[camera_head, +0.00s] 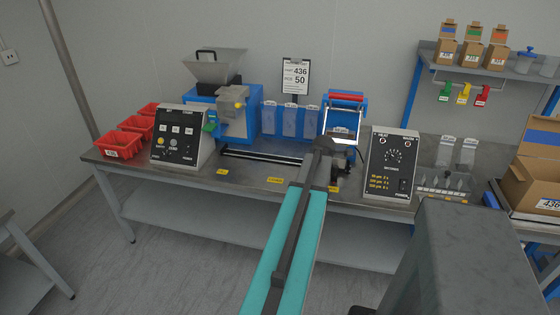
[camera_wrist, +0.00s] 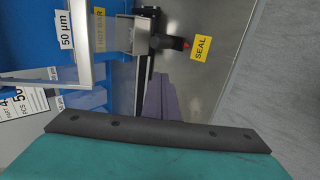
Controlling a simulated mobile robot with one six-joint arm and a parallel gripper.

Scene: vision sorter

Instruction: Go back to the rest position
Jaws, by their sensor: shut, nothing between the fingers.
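My gripper (camera_head: 342,166) is at the end of my teal arm, over the back of the workbench in the head view. It hangs just in front of the blue sealer (camera_head: 345,100) with the red roll, left of the heat control box (camera_head: 392,163). In the wrist view my gripper's fingers (camera_wrist: 160,98) are together and nothing shows between them. In that view the sealer's bar with its "HOT BAR" label (camera_wrist: 100,29) lies beyond them. The fingertips are small and partly hidden in the head view. I cannot tell whether they touch the sealer.
The workbench (camera_head: 240,178) holds a feeder with a grey hopper (camera_head: 215,67), a control box (camera_head: 181,136) and red bins (camera_head: 118,144) at left. Clear bags (camera_head: 290,120) hang behind. Cardboard boxes (camera_head: 531,182) stand at right. A yellow "SEAL" label (camera_wrist: 201,47) marks bare bench.

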